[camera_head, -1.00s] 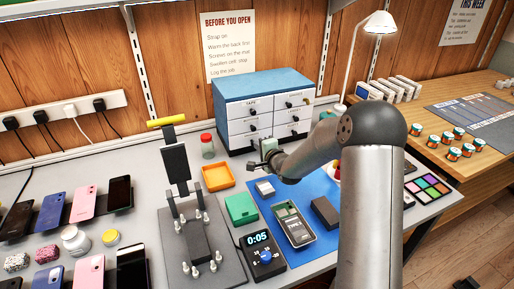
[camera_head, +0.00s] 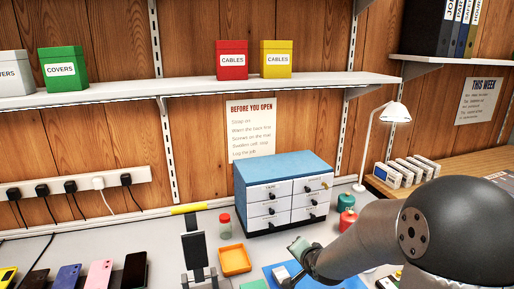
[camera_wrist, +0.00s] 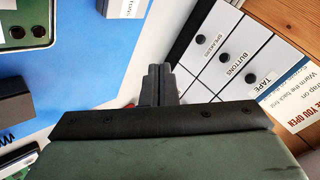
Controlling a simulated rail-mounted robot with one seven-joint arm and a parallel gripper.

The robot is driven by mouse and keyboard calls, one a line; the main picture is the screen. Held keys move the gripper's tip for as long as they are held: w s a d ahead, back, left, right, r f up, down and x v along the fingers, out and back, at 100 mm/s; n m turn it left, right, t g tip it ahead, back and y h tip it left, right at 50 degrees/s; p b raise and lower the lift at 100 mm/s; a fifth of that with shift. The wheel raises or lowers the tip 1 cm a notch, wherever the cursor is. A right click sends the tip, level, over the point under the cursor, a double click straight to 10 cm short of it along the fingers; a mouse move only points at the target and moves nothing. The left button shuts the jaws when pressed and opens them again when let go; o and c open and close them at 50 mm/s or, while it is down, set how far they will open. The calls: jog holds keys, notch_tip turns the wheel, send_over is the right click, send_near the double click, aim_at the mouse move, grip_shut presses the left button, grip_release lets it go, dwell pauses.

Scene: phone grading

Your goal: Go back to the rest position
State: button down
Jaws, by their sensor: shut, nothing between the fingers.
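My gripper (camera_head: 299,244) is in front of the drawer cabinet, above the back part of the blue mat (camera_head: 350,284), and points away from my body. In the wrist view its two dark fingers (camera_wrist: 158,76) are closed together with nothing between them. The green gripper body fills the bottom of that view. My arm reaches in from the lower right of the head view. The gripper looks apart from the drawer fronts.
The drawer cabinet (camera_head: 283,194) stands behind the gripper. An orange tray (camera_head: 235,260), a red-capped jar (camera_head: 225,226) and a phone stand (camera_head: 197,252) are to its left. A lamp (camera_head: 376,140) stands at right. A wall shelf (camera_head: 200,87) with boxes runs above.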

jog(key=s+r+n+g+h+p, duration=0.1)
jog(key=s+r+n+g, duration=0.3)
jog(key=s, duration=1.1)
jog(key=s+d+r+n+g+p, duration=0.1)
jog(key=s+r+n+g+p, duration=0.2)
jog(key=s, duration=1.2)
notch_tip(320, 180, up, 3)
jog(key=n+g, duration=0.2)
jog(key=shift+s+f+g+h, duration=0.2)
jog(key=shift+g+h, duration=0.1)
jog(key=shift+h, duration=0.1)
jog(key=shift+w, duration=0.1)
